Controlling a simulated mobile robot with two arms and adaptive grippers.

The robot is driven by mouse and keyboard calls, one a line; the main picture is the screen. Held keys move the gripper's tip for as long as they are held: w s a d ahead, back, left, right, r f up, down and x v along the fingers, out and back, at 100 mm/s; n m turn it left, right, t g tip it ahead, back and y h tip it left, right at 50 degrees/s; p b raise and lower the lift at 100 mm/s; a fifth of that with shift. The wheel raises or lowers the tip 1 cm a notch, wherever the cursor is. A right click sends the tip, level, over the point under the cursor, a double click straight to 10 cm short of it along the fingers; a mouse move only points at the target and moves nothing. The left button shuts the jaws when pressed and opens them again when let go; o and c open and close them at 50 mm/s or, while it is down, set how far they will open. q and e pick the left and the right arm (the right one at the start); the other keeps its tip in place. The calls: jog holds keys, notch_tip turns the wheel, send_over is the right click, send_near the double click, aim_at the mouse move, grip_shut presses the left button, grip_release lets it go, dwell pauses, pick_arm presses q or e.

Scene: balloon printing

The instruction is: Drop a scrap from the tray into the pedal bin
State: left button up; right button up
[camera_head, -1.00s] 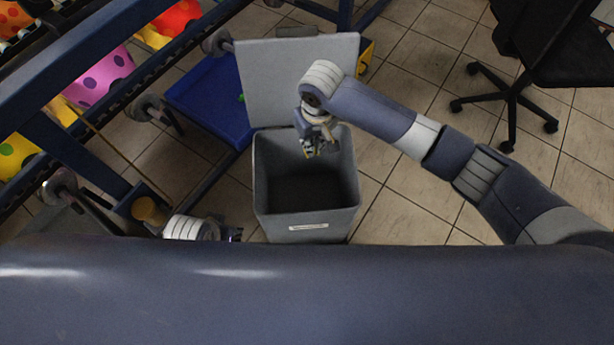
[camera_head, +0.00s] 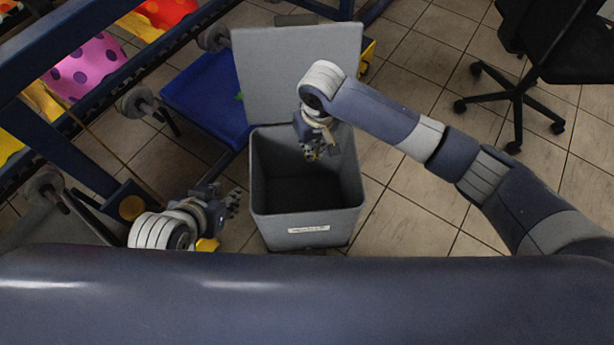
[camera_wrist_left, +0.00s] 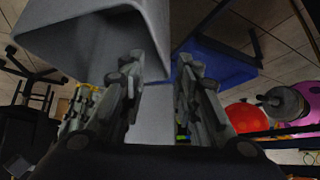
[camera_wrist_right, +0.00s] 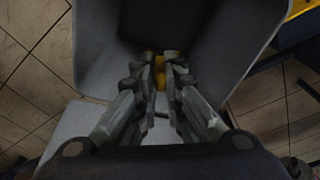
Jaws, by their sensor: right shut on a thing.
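The grey pedal bin (camera_head: 305,222) stands in the middle of the head view with its lid (camera_head: 298,75) raised. My right gripper (camera_head: 314,152) points down into its mouth. It is shut on a small yellow scrap (camera_wrist_right: 160,72), seen between its fingertips in the right wrist view with the bin's inside around it. The blue tray (camera_head: 200,95) lies behind and left of the bin, with a small green scrap (camera_head: 239,97) at its right edge. My left gripper (camera_head: 233,204) is left of the bin, outside it. Its fingers are apart and empty in the left wrist view (camera_wrist_left: 158,75).
A dark blue rack with wheels and patterned balloons (camera_head: 85,70) stands at the left. A black office chair (camera_head: 545,60) is at the upper right. Tiled floor (camera_head: 410,200) is free right of the bin, under my right arm.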

jog(key=shift+f+b, duration=0.35)
pick_arm(q)
jog(key=shift+w+d+r+t+h, duration=0.1)
jog(key=shift+w+d+r+t, duration=0.15)
jog(key=shift+w+r+t, duration=0.35)
jog(key=shift+w+d+r+t+h, duration=0.1)
jog(key=shift+w+d+r+t, duration=0.2)
jog(key=shift+w, duration=0.55)
jog(key=shift+w+d+r+t+h, duration=0.1)
jog(key=shift+w+d+r+t, duration=0.1)
jog(key=shift+w+r+t, duration=0.4)
jog(key=shift+w+f, duration=0.15)
pick_arm(e)
jog(key=o, duration=0.8)
jog(key=shift+c, duration=0.2)
notch_tip(320, 180, up, 12)
jog(key=s, duration=0.1)
jog(key=shift+d, duration=0.35)
jog(key=shift+s+f, duration=0.1)
jog(key=shift+s, duration=0.05)
